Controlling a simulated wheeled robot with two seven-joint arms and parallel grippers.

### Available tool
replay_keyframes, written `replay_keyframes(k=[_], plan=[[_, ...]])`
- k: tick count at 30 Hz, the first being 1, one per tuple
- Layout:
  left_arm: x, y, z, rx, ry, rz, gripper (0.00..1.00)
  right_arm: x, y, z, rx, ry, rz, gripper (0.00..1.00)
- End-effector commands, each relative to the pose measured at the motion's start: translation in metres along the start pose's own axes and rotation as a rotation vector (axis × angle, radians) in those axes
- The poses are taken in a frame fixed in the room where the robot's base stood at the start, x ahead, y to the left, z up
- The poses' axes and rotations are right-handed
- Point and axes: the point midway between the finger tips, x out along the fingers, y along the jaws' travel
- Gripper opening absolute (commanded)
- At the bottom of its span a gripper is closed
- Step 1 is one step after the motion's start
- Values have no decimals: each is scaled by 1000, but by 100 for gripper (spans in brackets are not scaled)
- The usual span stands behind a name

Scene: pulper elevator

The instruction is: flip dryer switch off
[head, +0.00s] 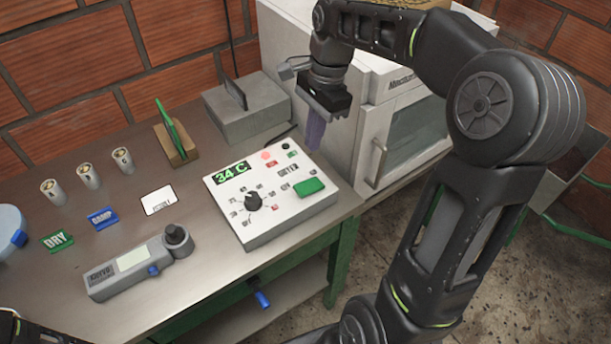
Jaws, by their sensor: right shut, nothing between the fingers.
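The white control box (265,222) lies near the right end of the table, its sloped face up. Its display (231,172) reads "34 C" in green, and a small red lamp (267,155) is lit. A black knob (253,201) with marks around it sits left of centre. A green switch (310,187) is at the right of the face, near a label that seems to read "DRYER"; its position is too small to tell. My right gripper (316,137) is shut and empty, pointing down just beyond the box's back right corner, apart from the switch.
A white oven-like cabinet (372,120) stands right of the table behind my right arm. A grey box (247,119), a wooden block (176,148) with a green item, several cups and a grey handheld meter (125,268) are on the table.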

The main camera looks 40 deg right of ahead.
Motion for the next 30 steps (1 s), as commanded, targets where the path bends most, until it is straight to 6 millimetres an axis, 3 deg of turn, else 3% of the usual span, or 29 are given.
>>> replay_keyframes(k=[12,18,30], plan=[[-11,3,2,-3,-3,-4,36,79,2,1,0,-2,5,0],[-17,5,2,-5,-5,-6,36,108,1,1,1,-2,3,0],[-18,5,3,-5,-6,-7,36,121,0,0,-1,0,-1,0]])
